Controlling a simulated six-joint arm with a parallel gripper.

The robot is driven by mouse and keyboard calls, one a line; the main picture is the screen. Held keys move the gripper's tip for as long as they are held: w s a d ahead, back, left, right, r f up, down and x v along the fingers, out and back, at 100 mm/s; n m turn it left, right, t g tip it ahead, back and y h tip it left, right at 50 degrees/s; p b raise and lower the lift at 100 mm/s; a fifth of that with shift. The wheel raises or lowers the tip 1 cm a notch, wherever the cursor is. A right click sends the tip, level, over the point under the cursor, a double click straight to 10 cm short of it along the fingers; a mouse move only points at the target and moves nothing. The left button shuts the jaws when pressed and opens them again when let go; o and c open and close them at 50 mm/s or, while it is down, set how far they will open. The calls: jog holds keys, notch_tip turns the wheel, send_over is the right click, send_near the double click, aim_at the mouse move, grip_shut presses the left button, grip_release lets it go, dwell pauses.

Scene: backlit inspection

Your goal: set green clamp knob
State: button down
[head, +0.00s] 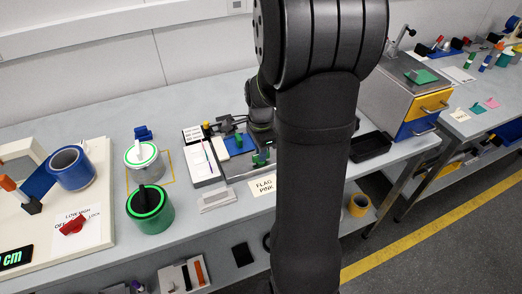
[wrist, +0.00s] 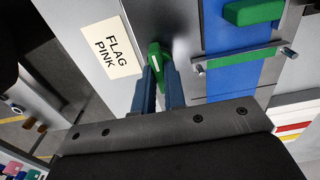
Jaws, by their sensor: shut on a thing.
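In the wrist view, the green clamp knob (wrist: 154,55) with a white mark stands at the edge of a grey metal plate. My gripper (wrist: 160,78) is shut on it, with one blue-grey finger on each side. The knob's lower part is hidden between the fingers. In the head view, the green knob (head: 260,159) shows beside the clamp fixture, and my arm hides part of the area.
A "FLAG PINK" card (wrist: 112,50) lies left of the knob. A black tray (head: 371,147) and a drawer cabinet (head: 392,90) are to the right.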

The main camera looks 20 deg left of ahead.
dwell(0.5)
jog(key=c, duration=1.5)
grip_release()
notch_tip(320, 180, up, 17)
jog(key=shift+r, duration=0.2)
notch_tip(320, 180, down, 18)
jog(key=shift+r, duration=0.25)
jog(key=shift+r, duration=0.1)
